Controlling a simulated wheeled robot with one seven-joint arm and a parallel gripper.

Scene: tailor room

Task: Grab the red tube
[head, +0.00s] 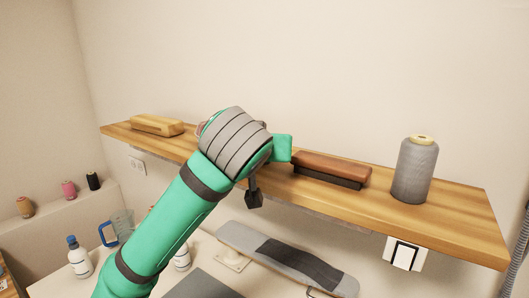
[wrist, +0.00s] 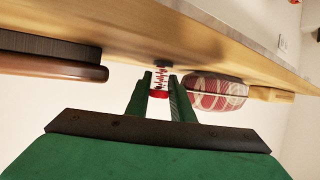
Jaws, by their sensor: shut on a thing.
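The red tube (wrist: 159,84) shows in the wrist view as a small white-and-red striped piece with a red end. It lies between the two green fingers of my gripper (wrist: 160,88), which is shut on it. The tube is at the wooden shelf (wrist: 217,52); I cannot tell whether it still touches the shelf. In the head view my arm hides the tube and the fingertips, and the wooden shelf (head: 452,213) runs behind my arm.
A round red patterned object (wrist: 217,92) sits close beside the fingers. A brown-handled brush (head: 331,168) and a grey thread spool (head: 412,172) stand on the shelf to the right, and a wooden block (head: 157,125) to the left. An ironing board (head: 290,257) is below.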

